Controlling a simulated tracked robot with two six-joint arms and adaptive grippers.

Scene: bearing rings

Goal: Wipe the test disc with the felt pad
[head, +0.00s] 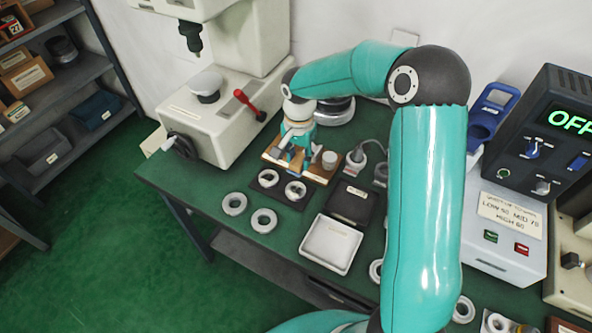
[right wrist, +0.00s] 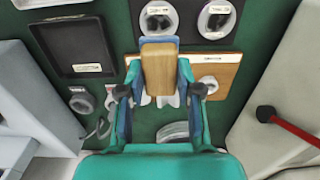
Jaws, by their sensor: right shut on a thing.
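My right gripper (head: 290,160) is over the wooden board (head: 314,176) beside the press. In the right wrist view my right gripper (right wrist: 159,88) is shut on a wooden block with a blue edge, which I take to be the felt pad (right wrist: 159,66). A round pale piece (right wrist: 208,83) lies on the board to the right of the pad; it may be the test disc, but I cannot tell for sure. Pale shapes under the fingers are partly hidden. I cannot tell whether the pad touches anything below. My left gripper is not in view.
Two rings lie on a dark mat (head: 282,202), and more rings lie on the green table nearby. A black tray (head: 349,203) and a white tray (head: 330,245) lie to the right. The pale press (head: 215,120) with a red lever (head: 246,99) stands left; a control box (head: 550,150) stands right.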

